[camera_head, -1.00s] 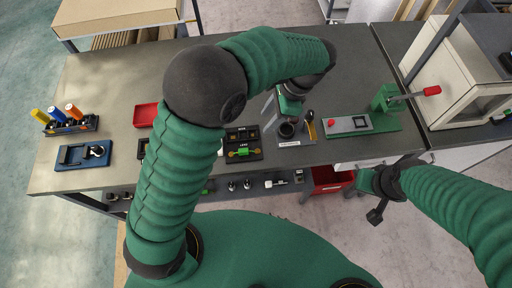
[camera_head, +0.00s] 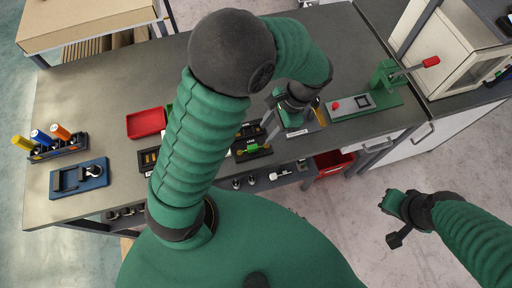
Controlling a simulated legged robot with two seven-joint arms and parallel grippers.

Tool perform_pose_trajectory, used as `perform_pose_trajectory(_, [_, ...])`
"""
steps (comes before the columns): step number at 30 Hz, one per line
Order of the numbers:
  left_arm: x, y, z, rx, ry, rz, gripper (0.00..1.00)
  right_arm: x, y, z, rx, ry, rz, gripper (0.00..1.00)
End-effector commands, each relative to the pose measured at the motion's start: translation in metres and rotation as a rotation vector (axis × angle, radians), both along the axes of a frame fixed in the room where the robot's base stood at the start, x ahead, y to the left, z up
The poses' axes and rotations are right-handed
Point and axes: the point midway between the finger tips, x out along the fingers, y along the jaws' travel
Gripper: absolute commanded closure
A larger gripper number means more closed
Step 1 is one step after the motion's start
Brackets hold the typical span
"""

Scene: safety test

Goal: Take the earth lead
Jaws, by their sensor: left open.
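The earth lead appears to be the small green and yellow piece (camera_head: 253,148) in a black tray (camera_head: 240,157) near the bench's front edge. My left arm partly covers the tray's left side. My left gripper (camera_head: 268,127) is open, with its fingers pointing down and left, just above and right of the green piece. I cannot tell whether the fingers touch it. Nothing shows between the fingers. My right gripper (camera_head: 397,239) hangs over the floor at the right, away from the bench; its jaws are too unclear to read.
A green lever press (camera_head: 385,77) stands at the right. A red bin (camera_head: 333,163) is below the bench. The back left of the bench is clear.

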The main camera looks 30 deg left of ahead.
Motion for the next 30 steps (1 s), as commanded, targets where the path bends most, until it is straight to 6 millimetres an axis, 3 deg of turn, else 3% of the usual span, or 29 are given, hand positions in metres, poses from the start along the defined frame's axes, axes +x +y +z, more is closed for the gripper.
perform_pose_trajectory(3, [-0.009,0.008,-0.025,0.000,0.003,0.001,0.58,0.000,0.000,-0.002,0.000,0.000,0.000,1.00])
perform_pose_trajectory(8, [-0.014,0.013,-0.040,-0.001,0.001,0.001,0.58,0.000,0.000,-0.003,0.000,0.000,0.001,1.00])
perform_pose_trajectory(15, [-0.030,0.022,-0.077,0.001,0.003,-0.001,0.58,0.000,0.000,-0.003,0.000,0.000,0.001,1.00])
perform_pose_trajectory(23, [-0.032,0.025,-0.084,0.000,-0.001,0.000,0.58,0.000,0.000,-0.003,0.000,0.000,0.000,1.00])
perform_pose_trajectory(30, [-0.032,0.025,-0.084,-0.001,-0.001,0.000,0.86,0.000,0.000,-0.003,0.000,0.000,0.000,1.00])
